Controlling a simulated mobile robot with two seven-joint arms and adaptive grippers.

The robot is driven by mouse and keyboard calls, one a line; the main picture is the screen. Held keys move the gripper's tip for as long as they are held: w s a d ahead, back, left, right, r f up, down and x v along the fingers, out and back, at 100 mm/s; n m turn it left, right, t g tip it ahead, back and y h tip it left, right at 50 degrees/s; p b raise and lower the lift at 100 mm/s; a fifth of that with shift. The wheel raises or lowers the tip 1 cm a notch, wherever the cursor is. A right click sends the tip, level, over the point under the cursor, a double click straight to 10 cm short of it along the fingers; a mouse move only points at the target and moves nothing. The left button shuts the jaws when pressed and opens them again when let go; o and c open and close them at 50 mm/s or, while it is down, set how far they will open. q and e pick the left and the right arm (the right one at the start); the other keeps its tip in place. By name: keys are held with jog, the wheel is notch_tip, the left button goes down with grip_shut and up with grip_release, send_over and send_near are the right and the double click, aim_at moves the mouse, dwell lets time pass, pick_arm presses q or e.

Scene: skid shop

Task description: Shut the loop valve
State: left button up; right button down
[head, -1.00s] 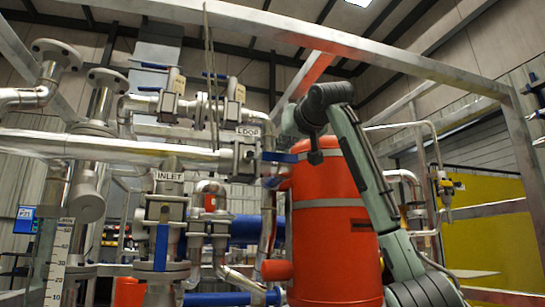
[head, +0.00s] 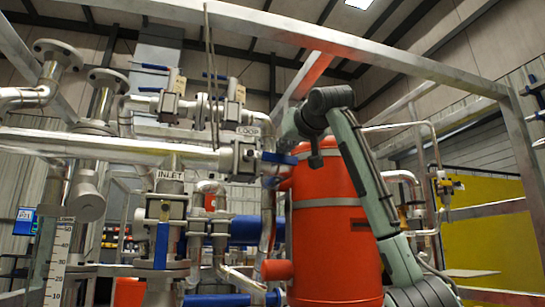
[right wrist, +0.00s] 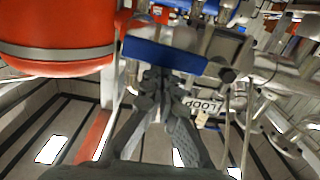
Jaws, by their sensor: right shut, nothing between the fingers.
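The loop valve (head: 245,160) sits on the horizontal pipe under a LOOP label (head: 248,131). Its blue lever (head: 280,158) points right, roughly along the pipe, close to the orange vessel. In the right wrist view the blue lever (right wrist: 165,56) lies across the picture just beyond my right gripper (right wrist: 160,74). That gripper is shut and empty, its tips at or very near the lever's edge; I cannot tell if they touch. The LOOP label (right wrist: 203,106) shows beside the fingers. In the head view my right arm partly hides the gripper. My left gripper is not in view.
The orange vessel (head: 325,215) stands close right of the lever. The inlet valve, with its blue handle (head: 162,246) hanging down, is at lower left. Pipes and flanges crowd the left. Metal frame beams (head: 400,65) cross above my arm.

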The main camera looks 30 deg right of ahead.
jog(key=shift+d+f+b, duration=0.1)
jog(key=shift+f+b, duration=0.8)
jog(key=shift+f, duration=0.45)
jog(key=f+b, duration=0.2)
jog(key=shift+w+a+f, duration=0.15)
jog(key=shift+a+f, duration=0.15)
jog(key=shift+a, duration=0.1)
jog(key=shift+w+a+f+b, duration=0.1)
jog(key=shift+a+f+b, duration=0.25)
jog(key=shift+f+b, duration=0.15)
jog(key=shift+w+a+f+b, duration=0.1)
jog(key=shift+a+f+b, duration=0.3)
jog(key=shift+f, duration=0.2)
